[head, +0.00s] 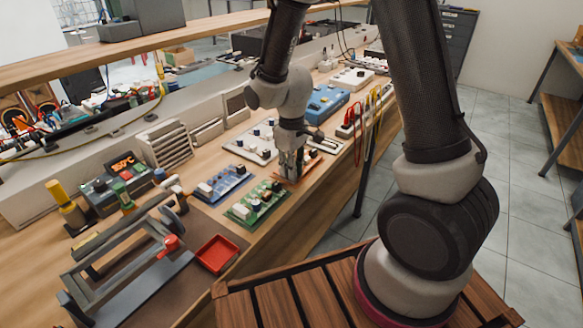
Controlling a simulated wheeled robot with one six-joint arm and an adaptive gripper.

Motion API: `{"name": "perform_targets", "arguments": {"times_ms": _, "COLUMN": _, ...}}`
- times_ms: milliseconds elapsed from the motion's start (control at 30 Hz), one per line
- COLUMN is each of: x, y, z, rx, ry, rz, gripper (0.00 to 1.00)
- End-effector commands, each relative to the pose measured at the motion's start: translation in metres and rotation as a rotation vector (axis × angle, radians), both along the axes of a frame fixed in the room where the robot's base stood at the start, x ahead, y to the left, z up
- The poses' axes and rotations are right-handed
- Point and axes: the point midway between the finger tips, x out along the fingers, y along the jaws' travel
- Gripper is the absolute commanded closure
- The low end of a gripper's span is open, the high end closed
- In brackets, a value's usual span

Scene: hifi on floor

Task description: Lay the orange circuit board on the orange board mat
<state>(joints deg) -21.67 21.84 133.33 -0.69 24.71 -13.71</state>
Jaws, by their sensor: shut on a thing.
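My gripper (290,172) points down over the right edge of the workbench, just beyond the green circuit board. It is shut on an orange, flat piece (279,176), which appears to be the orange circuit board; the fingers hide much of it. The piece is low at the bench top, and I cannot tell whether it touches the surface. The orange board mat cannot be told apart from the piece under the gripper.
A green board (256,203) and a blue board (222,183) lie nearby. A white board (250,143) lies behind the gripper, and a pale board (322,143) lies to its right. A red tray (216,254) and a clamp frame (120,255) are in front.

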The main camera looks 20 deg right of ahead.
Motion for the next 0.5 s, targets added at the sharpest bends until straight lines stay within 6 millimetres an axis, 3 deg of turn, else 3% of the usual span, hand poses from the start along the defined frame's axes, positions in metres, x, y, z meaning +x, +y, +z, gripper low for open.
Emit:
{"name": "perform_targets", "arguments": {"times_ms": 333, "x": 0.0, "y": 0.0, "z": -0.0006, "rx": 0.0, "ry": 0.0, "rz": 0.0, "gripper": 1.0}}
{"name": "perform_targets", "arguments": {"times_ms": 367, "x": 0.0, "y": 0.0, "z": -0.0006, "rx": 0.0, "ry": 0.0, "rz": 0.0, "gripper": 0.81}}
{"name": "perform_targets", "arguments": {"times_ms": 500, "x": 0.0, "y": 0.0, "z": -0.0006, "rx": 0.0, "ry": 0.0, "rz": 0.0, "gripper": 0.59}}
